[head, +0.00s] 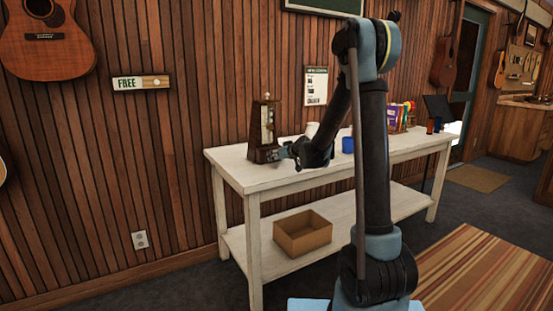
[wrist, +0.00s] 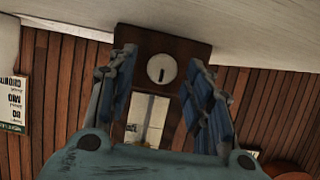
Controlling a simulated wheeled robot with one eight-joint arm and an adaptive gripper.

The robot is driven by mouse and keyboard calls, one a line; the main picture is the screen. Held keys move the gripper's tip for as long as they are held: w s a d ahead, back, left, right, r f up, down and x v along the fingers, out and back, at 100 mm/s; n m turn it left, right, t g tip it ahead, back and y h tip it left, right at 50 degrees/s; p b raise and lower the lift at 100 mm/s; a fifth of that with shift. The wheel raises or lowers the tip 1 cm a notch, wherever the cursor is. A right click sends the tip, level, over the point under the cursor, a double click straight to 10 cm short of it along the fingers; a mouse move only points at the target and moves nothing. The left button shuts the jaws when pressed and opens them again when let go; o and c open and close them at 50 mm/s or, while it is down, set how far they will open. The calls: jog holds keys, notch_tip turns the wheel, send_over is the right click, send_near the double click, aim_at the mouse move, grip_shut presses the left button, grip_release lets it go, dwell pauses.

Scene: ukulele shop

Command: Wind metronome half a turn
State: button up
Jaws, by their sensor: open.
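A dark brown wooden metronome (head: 257,153) stands upright at the left end of the white table, with a pale front panel. In the wrist view, which looks upside down, the metronome (wrist: 195,52) is straight ahead. Its round pale winding disc (wrist: 153,68) with a dark upright bar lies between my fingers. My gripper (head: 282,153) is at the lower right side of the metronome in the head view. In the wrist view my gripper (wrist: 163,62) is open, its blue-padded fingers on either side of the disc. I cannot tell whether they touch the metronome.
The white table (head: 232,168) also holds a blue cup (head: 348,145), a white cup (head: 312,130) partly hidden by my arm, and a rack of colourful items (head: 400,117). An open cardboard box (head: 303,237) sits on the lower shelf. A wood-slat wall stands behind.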

jog(key=shift+w+a+f, duration=0.3)
jog(key=shift+w+a, duration=0.1)
jog(key=shift+w, duration=0.15)
